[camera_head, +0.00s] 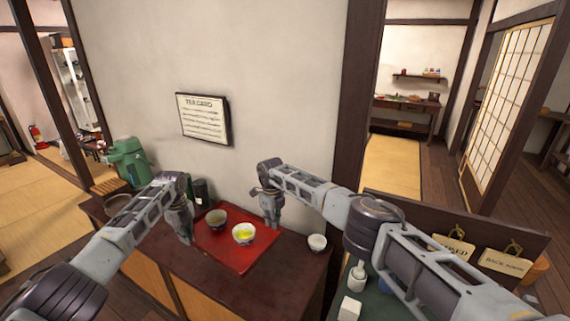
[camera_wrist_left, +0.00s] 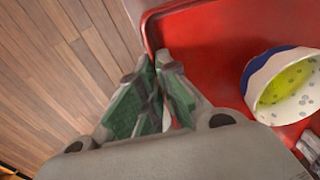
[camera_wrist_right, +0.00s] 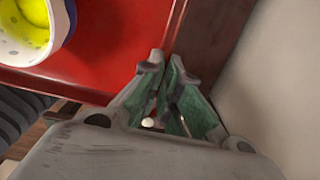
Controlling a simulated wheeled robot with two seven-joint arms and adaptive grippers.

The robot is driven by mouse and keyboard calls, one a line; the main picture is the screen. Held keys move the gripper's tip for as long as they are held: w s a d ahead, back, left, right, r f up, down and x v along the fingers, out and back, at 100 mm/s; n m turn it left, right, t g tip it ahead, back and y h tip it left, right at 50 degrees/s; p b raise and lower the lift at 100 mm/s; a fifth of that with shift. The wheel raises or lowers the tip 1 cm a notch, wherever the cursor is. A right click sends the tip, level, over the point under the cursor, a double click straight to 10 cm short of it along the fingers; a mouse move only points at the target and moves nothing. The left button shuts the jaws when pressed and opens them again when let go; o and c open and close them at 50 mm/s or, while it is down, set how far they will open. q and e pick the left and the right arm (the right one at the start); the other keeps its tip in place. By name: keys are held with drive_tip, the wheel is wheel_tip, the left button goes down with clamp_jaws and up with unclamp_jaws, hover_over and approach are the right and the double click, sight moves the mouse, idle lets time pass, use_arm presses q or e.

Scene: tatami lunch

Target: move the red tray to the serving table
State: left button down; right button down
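The red tray (camera_head: 222,254) is on the dark counter (camera_head: 190,262) by the wall, or very close above it. It carries a dark bowl (camera_head: 216,219) and a white bowl (camera_head: 244,234) with yellow-green contents. My left gripper (camera_head: 187,238) is at the tray's left edge; in the left wrist view its fingers (camera_wrist_left: 155,64) are nearly together on the tray rim. My right gripper (camera_head: 272,222) is at the right edge; in the right wrist view its fingers (camera_wrist_right: 164,62) are nearly together at the rim. I cannot tell which table is the serving table.
A green dispenser (camera_head: 128,160) and dark canisters (camera_head: 201,192) stand at the counter's back. A white cup (camera_head: 317,242) is right of the tray. A sign board (camera_head: 500,232) stands at right. A wooden table (camera_head: 408,105) is in the back room, past tatami.

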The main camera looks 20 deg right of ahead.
wheel_tip(320, 180, up, 14)
drive_tip(key=p, duration=1.3)
idle(0.5)
drive_tip(key=shift+d+f, duration=0.1)
drive_tip(key=shift+s+f, duration=0.1)
idle(0.5)
